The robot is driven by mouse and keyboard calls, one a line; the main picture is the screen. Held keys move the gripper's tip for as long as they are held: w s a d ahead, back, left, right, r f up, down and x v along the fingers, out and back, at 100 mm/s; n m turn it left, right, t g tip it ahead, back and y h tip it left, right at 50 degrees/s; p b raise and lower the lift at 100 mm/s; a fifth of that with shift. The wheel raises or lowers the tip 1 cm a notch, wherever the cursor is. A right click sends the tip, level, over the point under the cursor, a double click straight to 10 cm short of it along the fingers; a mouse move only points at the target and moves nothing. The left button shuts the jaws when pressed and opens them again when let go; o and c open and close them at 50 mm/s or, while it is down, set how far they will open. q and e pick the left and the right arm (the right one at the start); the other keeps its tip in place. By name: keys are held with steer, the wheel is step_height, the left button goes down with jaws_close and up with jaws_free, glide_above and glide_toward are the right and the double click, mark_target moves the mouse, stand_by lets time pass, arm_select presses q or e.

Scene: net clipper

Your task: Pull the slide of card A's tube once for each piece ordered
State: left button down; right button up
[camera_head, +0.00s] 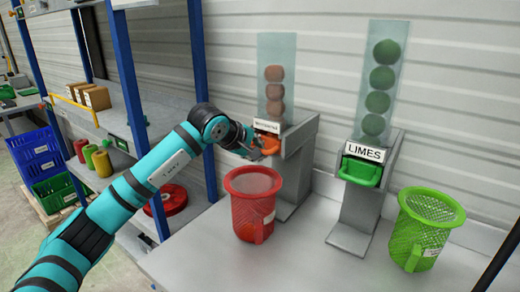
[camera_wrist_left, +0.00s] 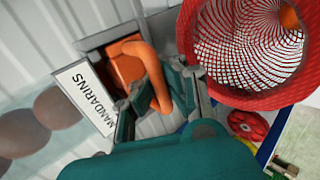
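The mandarins tube (camera_head: 276,48) is clear, with a short stack of orange-brown balls low inside. Its sign (camera_wrist_left: 86,97) reads MANDARINS. Below it is the orange slide with a loop handle (camera_wrist_left: 160,88); how far it is out is hard to tell. My left gripper (camera_head: 258,146) is at this handle; in the wrist view its fingers (camera_wrist_left: 153,103) stand apart on either side of the handle. A red mesh basket (camera_head: 250,205) stands below, with an orange ball (camera_wrist_left: 289,17) seen in it in the wrist view. My right gripper and any order card are not in view.
The limes tube (camera_head: 381,78) holds several green balls above a green slide (camera_head: 361,171). A green mesh basket (camera_head: 424,226) stands to its right. The grey table (camera_head: 300,262) is clear in front. A blue-posted shelf (camera_head: 125,75) with boxes is at left.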

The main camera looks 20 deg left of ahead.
arm_select(q)
steer(key=shift+a+r, duration=0.15)
steer(key=shift+r, duration=0.2)
